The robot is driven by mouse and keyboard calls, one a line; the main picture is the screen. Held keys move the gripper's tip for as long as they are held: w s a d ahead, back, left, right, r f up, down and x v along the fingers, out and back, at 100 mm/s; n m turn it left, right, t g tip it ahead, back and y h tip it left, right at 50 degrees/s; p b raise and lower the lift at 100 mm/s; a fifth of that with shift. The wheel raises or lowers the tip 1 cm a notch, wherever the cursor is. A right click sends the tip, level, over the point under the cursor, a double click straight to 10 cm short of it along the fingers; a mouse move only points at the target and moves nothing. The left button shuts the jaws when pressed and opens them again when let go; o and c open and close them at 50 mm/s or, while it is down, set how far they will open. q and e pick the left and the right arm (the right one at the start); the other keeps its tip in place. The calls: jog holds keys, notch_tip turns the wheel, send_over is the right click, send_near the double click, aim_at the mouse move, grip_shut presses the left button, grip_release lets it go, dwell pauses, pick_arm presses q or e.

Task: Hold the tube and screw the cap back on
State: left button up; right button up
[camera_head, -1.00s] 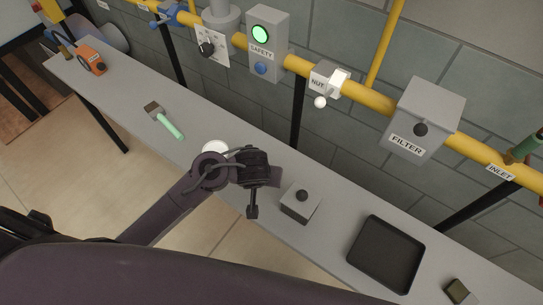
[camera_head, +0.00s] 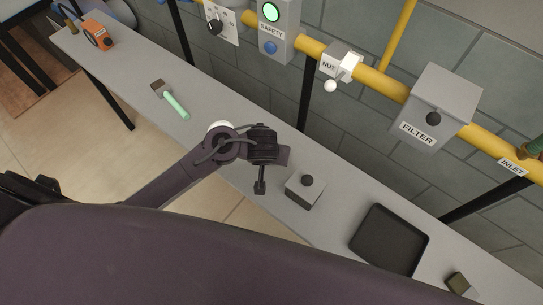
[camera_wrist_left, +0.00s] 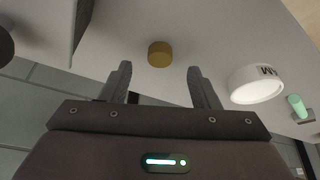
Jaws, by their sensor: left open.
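My left gripper (camera_head: 260,187) hangs over the grey bench in the head view, left of a grey box with a black knob. In the left wrist view my left gripper (camera_wrist_left: 160,85) is open and empty. A short gold-brown cylinder (camera_wrist_left: 160,54), which may be the cap, stands on the bench beyond and between the two fingers, apart from them. My arm hides it in the head view. I cannot pick out the tube with certainty in either view. My right gripper is not in view.
A white round item (camera_wrist_left: 257,86) stands right of the fingers. The knobbed grey box (camera_head: 305,190), a black tray (camera_head: 390,240) and a green-handled brush (camera_head: 172,100) are on the bench (camera_head: 345,185). A yellow pipe (camera_head: 385,82) with boxes runs behind along the wall.

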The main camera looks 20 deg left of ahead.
pick_arm(q)
jog(key=x, duration=0.5)
jog(key=shift+w+b, duration=0.3)
jog(key=shift+w, duration=0.1)
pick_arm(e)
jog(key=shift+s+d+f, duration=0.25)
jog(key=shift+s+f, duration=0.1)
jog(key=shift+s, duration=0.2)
pick_arm(q)
jog(key=shift+s, duration=0.1)
jog(key=shift+c, duration=0.3)
jog(key=c, duration=1.1)
jog(key=shift+o, duration=0.2)
notch_tip(320, 180, up, 10)
jog(key=p, duration=0.2)
jog(key=shift+p, duration=0.4)
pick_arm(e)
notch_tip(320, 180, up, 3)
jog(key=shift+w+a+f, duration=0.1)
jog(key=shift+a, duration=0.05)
